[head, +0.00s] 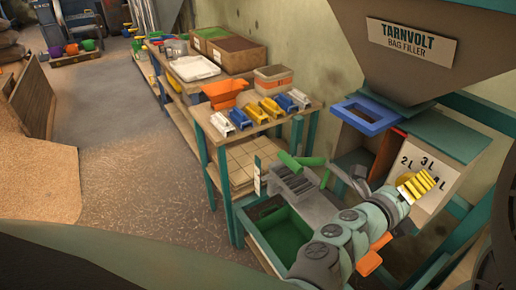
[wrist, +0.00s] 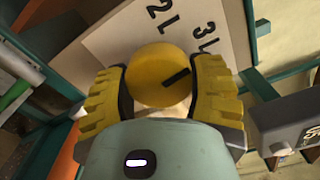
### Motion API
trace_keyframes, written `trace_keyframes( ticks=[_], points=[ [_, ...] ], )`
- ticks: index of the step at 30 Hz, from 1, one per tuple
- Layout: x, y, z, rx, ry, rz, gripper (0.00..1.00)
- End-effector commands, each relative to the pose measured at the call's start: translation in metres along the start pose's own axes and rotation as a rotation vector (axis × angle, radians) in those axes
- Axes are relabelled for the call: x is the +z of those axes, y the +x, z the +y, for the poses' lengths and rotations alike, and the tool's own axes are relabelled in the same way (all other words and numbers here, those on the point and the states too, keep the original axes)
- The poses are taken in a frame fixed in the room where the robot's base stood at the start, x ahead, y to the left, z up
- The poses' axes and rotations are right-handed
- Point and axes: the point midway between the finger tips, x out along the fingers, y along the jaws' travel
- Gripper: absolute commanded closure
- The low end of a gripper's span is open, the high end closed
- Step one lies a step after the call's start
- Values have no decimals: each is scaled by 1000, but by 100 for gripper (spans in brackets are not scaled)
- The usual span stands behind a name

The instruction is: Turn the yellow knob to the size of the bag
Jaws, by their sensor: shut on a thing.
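The yellow knob (wrist: 150,82) is round with a black pointer line and sits on a pale dial plate (wrist: 110,45). In the wrist view the line slants up and right, roughly toward the "3L" mark (wrist: 207,38); "2L" (wrist: 165,12) is above the knob. My gripper (wrist: 160,92) is shut on the knob, with a ribbed yellow finger on each side.
The bag filler's grey hopper (head: 410,45) overhangs the dial, with a blue frame (head: 367,117) below it. A green-lined bin (head: 285,232) stands below left. A table (head: 225,137) holds blue and yellow pieces and an orange scoop (head: 224,93). The floor (head: 120,150) at left is open.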

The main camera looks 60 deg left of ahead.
Motion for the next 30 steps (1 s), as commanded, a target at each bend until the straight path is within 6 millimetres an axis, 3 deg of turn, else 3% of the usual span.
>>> trace_keyframes(
  ticks=[18,30],
  points=[
    [1,0,-2,5,-578,-1,78],
    [1,0,-2,4,-830,1,78]
  ],
)
